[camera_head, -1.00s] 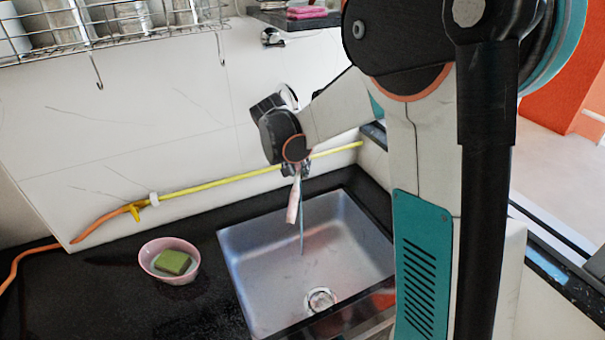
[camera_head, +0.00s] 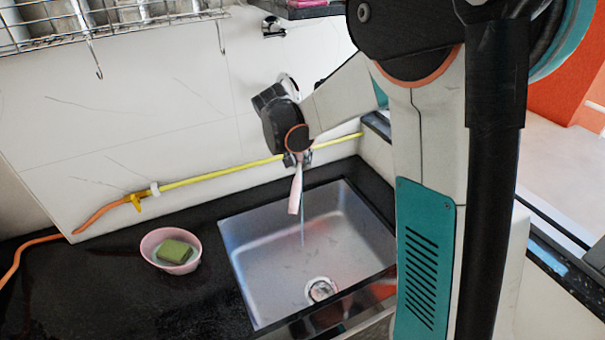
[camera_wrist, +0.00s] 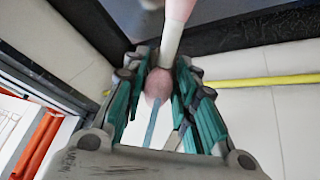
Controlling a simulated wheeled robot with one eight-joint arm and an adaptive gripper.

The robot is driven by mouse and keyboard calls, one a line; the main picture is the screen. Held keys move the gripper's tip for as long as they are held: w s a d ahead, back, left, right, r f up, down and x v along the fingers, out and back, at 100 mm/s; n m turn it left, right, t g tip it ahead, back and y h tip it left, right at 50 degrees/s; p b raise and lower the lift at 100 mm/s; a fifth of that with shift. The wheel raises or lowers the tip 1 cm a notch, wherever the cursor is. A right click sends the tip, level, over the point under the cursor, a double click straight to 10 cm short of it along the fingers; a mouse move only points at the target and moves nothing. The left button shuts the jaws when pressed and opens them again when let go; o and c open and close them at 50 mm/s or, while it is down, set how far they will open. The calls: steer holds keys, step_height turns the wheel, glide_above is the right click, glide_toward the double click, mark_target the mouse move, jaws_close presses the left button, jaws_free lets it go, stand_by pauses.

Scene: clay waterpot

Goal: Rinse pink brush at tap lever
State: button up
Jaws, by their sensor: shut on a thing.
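My gripper (camera_head: 297,159) hangs above the far part of the metal sink (camera_head: 270,260) and points downward. It is shut on the pink brush (camera_head: 295,193), whose pale pink length hangs below the fingers over the basin. In the wrist view, the fingers (camera_wrist: 160,78) close around the brush's rounded pink end (camera_wrist: 158,84). A thin bluish strip, apparently a water stream (camera_head: 302,225), shows beside and below the brush; I cannot tell whether it touches it. I cannot make out the tap lever; my wrist covers part of the wall.
A pink bowl (camera_head: 147,246) with a green sponge (camera_head: 174,251) stands on the black counter (camera_head: 90,290) left of the sink. A yellow pipe (camera_head: 215,175) runs along the wall. A wire rack (camera_head: 110,20) with hooks hangs upper left.

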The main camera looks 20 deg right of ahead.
steer(key=shift+w+a, duration=0.1)
steer(key=shift+w, duration=0.05)
stand_by(0.3)
steer(key=shift+s+d, duration=0.4)
steer(key=shift+s, duration=0.1)
steer(key=s+a, duration=0.4)
steer(key=a, duration=0.2)
steer(key=shift+s+a, duration=0.25)
steer(key=shift+s, duration=0.15)
stand_by(1.4)
steer(key=s+a+r+p, duration=0.3)
steer(key=a+r, duration=0.1)
steer(key=shift+p, duration=0.3)
stand_by(0.3)
stand_by(0.5)
